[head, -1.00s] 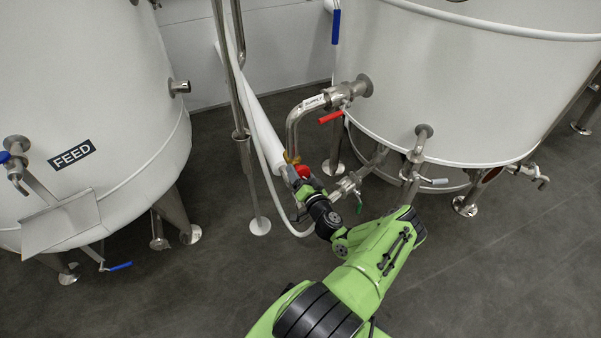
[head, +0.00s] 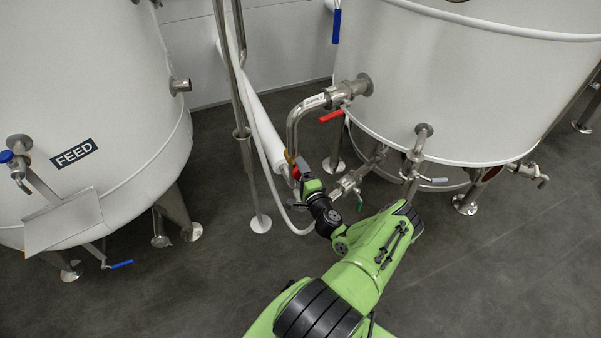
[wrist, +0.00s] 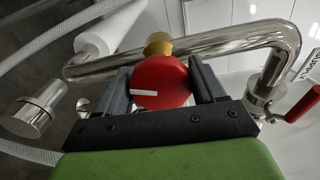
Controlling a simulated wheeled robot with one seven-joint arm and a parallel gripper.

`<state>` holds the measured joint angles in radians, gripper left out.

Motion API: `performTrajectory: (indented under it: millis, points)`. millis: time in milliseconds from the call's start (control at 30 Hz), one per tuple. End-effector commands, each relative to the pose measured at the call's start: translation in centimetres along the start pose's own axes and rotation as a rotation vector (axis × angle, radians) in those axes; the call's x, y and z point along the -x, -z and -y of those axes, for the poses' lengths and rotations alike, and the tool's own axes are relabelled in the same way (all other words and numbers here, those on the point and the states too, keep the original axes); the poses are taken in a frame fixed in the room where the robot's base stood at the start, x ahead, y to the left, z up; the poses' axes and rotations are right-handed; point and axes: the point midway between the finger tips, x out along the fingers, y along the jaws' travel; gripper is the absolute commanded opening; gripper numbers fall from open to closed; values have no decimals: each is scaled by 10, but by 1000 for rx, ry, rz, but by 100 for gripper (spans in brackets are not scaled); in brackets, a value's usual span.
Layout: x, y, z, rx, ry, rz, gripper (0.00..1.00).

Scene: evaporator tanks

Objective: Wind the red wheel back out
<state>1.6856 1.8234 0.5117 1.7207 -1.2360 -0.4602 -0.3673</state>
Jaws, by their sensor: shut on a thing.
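The red wheel (wrist: 160,80) is a round red knob with a white mark on its face, in the middle of the wrist view. A yellow part (wrist: 158,44) sits right behind it, on the shiny steel pipe. My gripper (wrist: 160,88) is shut on the red wheel, one dark finger on each side of it. The white mark lies almost level, left of the wheel's centre. In the head view my gripper (head: 302,170) is at the lower end of the bent supply pipe, and only a bit of the red wheel shows beside it.
A red lever (head: 331,116) sticks out from the supply pipe (head: 292,125), above my gripper. A valve with a green handle (head: 359,203) is close on the right. A white hose and upright steel pipes (head: 245,150) stand close on the left. The FEED tank (head: 80,120) is further left.

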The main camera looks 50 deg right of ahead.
Motion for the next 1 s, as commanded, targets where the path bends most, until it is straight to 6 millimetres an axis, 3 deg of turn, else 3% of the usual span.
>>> performTrajectory:
  millis: [1000]
  points:
    - [0,2,1,-965,-1,-3,39]
